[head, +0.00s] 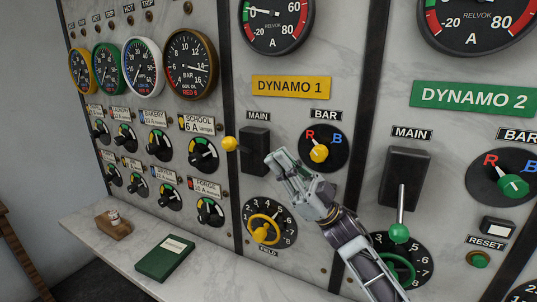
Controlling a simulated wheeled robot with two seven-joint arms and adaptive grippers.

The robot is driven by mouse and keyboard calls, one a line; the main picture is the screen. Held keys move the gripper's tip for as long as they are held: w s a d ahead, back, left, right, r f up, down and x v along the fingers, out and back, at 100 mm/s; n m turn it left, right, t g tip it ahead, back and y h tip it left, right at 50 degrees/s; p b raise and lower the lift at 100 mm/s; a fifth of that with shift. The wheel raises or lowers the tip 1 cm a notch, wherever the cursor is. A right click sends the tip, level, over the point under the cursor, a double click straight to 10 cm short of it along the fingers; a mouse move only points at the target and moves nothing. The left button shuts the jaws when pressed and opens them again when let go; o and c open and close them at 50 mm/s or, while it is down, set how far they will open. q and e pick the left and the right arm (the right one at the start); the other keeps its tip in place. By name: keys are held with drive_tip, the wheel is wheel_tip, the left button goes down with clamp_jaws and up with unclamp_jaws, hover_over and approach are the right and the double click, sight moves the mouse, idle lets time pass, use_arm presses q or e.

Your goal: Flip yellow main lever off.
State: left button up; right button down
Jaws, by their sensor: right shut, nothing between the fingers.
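The yellow main lever (229,143) shows as a round yellow knob just left of its black switch box (254,150), under the MAIN label of the Dynamo 1 panel. Little of its rod shows, so its exact tilt is hard to tell. My right gripper (279,163) reaches up from the lower right. It is shut and empty, in front of the panel at the right side of the black box, apart from the yellow knob. It hides the box's lower right corner. My left gripper is not in view.
The yellow bar selector (319,153) is close right of my gripper, and the yellow field wheel (264,229) is below. The green main lever (399,232) hangs down at right. A shelf (215,258) holds a green book (165,259) and a wooden block (114,226).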

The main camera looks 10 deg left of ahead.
sight(239, 148)
drive_tip(key=p+x, duration=0.3)
drive_tip(key=x, duration=0.6)
drive_tip(key=shift+w+a+f+p, duration=0.2)
drive_tip(key=shift+w+a+f, duration=0.15)
drive_tip(key=shift+a+f, duration=0.25)
drive_tip(key=shift+w+a+f+p, duration=0.15)
drive_tip(key=shift+w+a+f, duration=0.3)
drive_tip(key=shift+f, duration=0.4)
